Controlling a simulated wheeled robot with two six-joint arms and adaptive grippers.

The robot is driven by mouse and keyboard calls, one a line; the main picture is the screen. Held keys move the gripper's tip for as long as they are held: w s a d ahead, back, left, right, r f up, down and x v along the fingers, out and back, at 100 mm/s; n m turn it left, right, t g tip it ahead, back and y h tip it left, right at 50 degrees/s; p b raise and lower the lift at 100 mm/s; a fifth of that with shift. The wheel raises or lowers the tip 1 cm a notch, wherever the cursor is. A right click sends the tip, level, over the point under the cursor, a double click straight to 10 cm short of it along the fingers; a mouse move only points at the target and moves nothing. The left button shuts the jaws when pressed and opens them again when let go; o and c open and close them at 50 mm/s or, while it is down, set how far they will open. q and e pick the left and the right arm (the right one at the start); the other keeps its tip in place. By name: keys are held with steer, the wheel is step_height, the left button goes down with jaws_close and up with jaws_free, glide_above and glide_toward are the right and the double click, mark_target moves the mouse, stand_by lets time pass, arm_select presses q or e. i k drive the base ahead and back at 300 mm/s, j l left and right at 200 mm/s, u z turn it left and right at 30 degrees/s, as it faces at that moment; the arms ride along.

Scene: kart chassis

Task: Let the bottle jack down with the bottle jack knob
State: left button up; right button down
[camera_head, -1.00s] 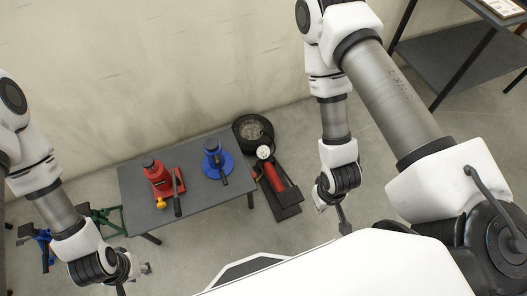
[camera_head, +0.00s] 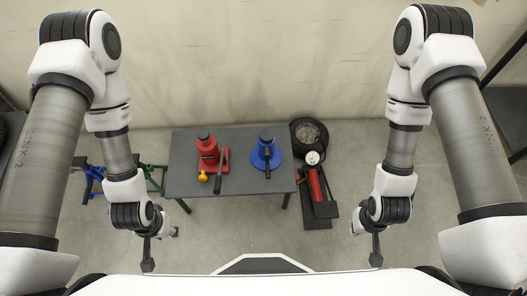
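A red bottle jack (camera_head: 207,151) stands upright on the dark grey table, towards its left side. A small yellow-orange knob (camera_head: 203,177) shows at its front foot. A black lever (camera_head: 222,171) is at its right side. My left gripper (camera_head: 161,249) hangs in front of the table's left front corner, with its fingers apart and nothing between them. My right gripper (camera_head: 366,244) hangs to the right of the table, its fingers also apart and empty. Both are clear of the jack.
A blue jack (camera_head: 268,158) stands on the table (camera_head: 183,165) to the right of the red one. A tyre (camera_head: 308,135) and a red foot pump (camera_head: 317,188) are on the floor to the right. Blue and green stands (camera_head: 92,178) are at the left. Floor in front is open.

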mark_target(202, 178)
steer(key=j+u, duration=0.15)
steer(key=u, duration=0.15)
steer(key=k+j+u, duration=0.1)
steer(key=u, duration=0.15)
steer(key=j+z, duration=0.15)
steer(key=j, duration=0.4)
steer(key=k+j+z, duration=0.1)
steer(key=j, duration=0.4)
steer(key=j+z, duration=0.15)
steer(key=j, duration=0.35)
steer(key=k+j+z, duration=0.15)
steer(key=j, duration=0.35)
